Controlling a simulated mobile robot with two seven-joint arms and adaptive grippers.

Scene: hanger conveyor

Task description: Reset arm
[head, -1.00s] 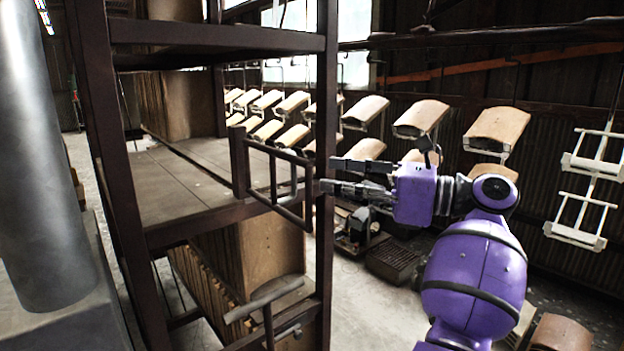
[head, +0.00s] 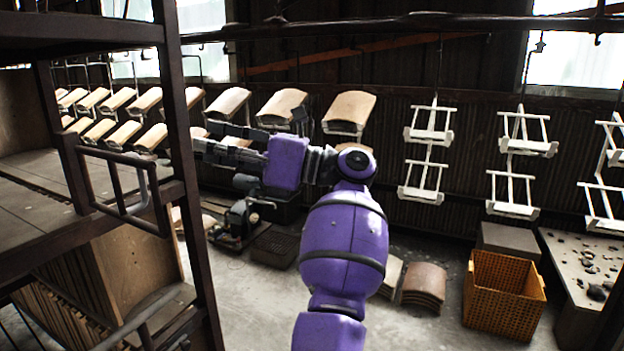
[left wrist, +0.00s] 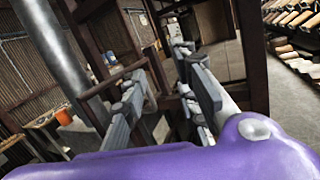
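My left gripper (head: 205,137), at the end of my purple arm, points left in the head view, just right of the dark rack's post. Its two fingers are apart with nothing seen between them. The left wrist view also shows the fingers spread, with an empty gap between them (left wrist: 160,88). Behind the gripper in the head view, curved tan tiles (head: 283,104) rest on hangers. My right gripper is not in view.
The dark metal rack (head: 187,170) with shelves stands at left, close to the gripper. Empty white hangers (head: 428,135) hang at right. An orange crate (head: 503,295) and a stack of curved tiles (head: 424,284) are on the floor. Some open floor lies below the arm.

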